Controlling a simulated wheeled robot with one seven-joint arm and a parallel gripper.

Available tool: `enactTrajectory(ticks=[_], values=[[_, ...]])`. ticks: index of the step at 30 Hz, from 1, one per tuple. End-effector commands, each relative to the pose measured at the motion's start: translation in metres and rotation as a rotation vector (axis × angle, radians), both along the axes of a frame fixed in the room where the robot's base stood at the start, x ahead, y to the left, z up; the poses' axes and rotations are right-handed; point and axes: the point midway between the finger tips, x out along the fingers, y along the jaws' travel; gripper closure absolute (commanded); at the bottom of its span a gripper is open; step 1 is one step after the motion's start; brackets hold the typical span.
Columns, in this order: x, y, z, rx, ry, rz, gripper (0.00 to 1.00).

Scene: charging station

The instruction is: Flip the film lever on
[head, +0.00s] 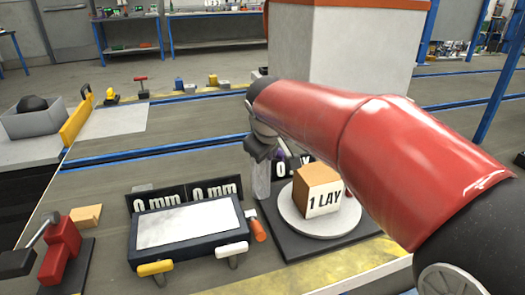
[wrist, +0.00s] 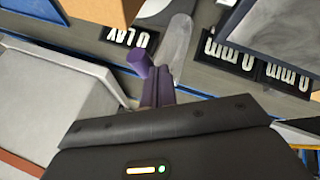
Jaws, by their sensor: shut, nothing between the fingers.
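A purple knob (wrist: 139,62), which looks like the film lever's handle, stands beside a pale translucent film piece (wrist: 178,48) in the wrist view. My gripper is shut and empty. In the wrist view its narrow fingers (wrist: 157,88) end just right of and below the knob, close to it; whether they touch I cannot tell. The lever's base is hidden. A "0 LAY" display plate (wrist: 128,37) is next to it.
A "1 LAY" box (head: 317,190) sits on a round turntable (head: 300,222) right of my gripper. A framed panel (head: 188,226) with yellow, white and orange handles lies to the left, below two "0 mm" plates (head: 160,200). A red lever device (head: 62,252) stands far left.

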Motion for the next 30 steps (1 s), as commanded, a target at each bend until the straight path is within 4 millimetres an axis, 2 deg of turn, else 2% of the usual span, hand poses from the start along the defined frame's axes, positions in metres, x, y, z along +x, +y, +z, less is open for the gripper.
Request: enactTrajectory(ticks=[2, 13, 30], values=[[0.002, -0.008, 0.001, 0.001, 0.001, 0.051, 1.0], [0.014, -0.027, 0.0, -0.001, 0.002, 0.047, 1.0], [0.025, -0.038, 0.0, -0.002, 0.001, 0.048, 1.0]])
